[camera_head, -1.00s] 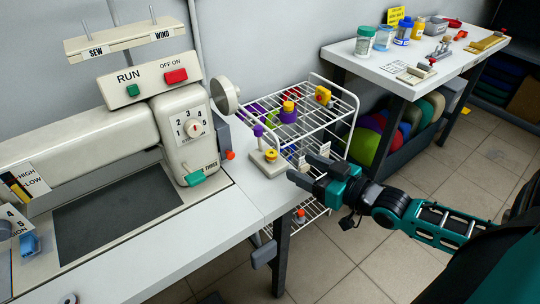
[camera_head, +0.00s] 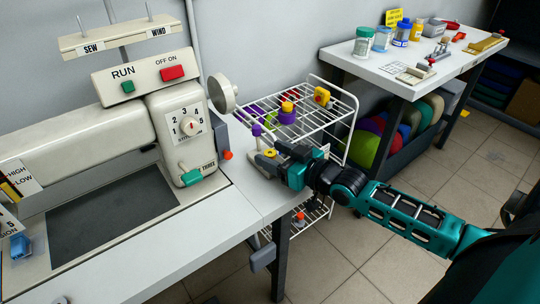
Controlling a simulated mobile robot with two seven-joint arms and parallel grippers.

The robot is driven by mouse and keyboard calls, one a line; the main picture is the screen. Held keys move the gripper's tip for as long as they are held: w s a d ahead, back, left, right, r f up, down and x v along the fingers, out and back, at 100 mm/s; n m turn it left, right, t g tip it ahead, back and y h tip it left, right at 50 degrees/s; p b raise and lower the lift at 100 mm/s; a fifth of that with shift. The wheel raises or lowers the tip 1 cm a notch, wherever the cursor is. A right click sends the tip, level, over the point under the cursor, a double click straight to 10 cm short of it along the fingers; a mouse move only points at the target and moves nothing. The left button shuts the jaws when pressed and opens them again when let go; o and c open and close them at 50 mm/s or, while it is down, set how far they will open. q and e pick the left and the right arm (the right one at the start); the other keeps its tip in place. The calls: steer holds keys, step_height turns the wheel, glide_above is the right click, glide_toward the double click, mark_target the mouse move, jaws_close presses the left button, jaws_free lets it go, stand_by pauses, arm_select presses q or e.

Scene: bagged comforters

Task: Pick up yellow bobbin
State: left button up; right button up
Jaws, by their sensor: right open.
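A small yellow bobbin (camera_head: 270,153) sits on a pale winder base at the right end of the white machine table. My right gripper (camera_head: 269,157) is open, with its dark fingers reaching left over the base, beside or around this bobbin. I cannot tell whether they touch it. Another yellow piece (camera_head: 287,106) sits on a purple spool (camera_head: 287,117) on the wire rack, and a yellow block-like piece (camera_head: 322,96) lies further right on the rack. My left gripper is not in view.
The white wire rack (camera_head: 335,122) stands just behind my right gripper. The sewing machine (camera_head: 75,150), with a green lever (camera_head: 191,176), is at the left. A white bench (camera_head: 400,70) with jars is at the back right. Tiled floor is open at the lower right.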

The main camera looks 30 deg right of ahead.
steer(key=c, duration=1.1)
